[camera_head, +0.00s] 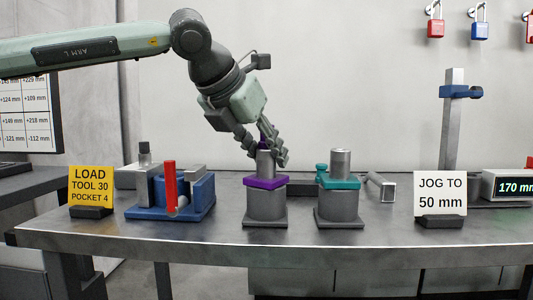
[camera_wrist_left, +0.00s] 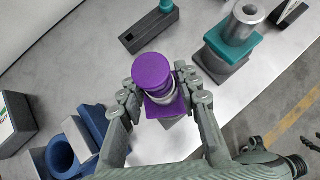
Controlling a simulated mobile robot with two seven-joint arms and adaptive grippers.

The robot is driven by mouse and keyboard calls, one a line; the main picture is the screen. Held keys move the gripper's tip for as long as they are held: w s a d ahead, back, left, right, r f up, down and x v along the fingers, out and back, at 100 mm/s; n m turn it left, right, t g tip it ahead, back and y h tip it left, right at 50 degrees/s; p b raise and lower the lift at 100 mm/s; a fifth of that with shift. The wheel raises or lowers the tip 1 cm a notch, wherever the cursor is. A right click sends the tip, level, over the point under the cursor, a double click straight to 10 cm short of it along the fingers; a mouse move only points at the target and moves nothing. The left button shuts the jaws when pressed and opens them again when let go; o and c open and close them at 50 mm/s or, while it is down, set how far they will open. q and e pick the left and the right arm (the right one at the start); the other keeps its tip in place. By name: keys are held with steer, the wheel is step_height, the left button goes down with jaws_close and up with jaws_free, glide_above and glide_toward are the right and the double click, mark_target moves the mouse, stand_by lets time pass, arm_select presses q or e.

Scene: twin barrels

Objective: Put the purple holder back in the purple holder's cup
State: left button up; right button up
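The purple holder (camera_wrist_left: 151,69) shows in the left wrist view as a round purple top over a pale ringed neck. In the head view only a bit of its purple (camera_head: 262,146) shows at the top of a grey barrel with a purple collar (camera_head: 266,183). My left gripper (camera_wrist_left: 160,88) has a finger on each side of the holder; I cannot tell whether they press on it. It also shows in the head view (camera_head: 267,150). The holder's cup appears to be the empty round spot (camera_wrist_left: 127,38) on a dark stand behind the barrels.
A barrel with a teal collar (camera_head: 339,181) stands right of the purple one. A teal holder (camera_head: 321,172) stands on the dark stand's other end. A blue fixture with a red handle (camera_head: 170,188) is at left. Two signs stand near the front edge.

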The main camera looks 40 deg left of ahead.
arm_select(q)
steer(key=o, duration=0.4)
steer(key=shift+f, duration=0.1)
steer(key=v, duration=1.2)
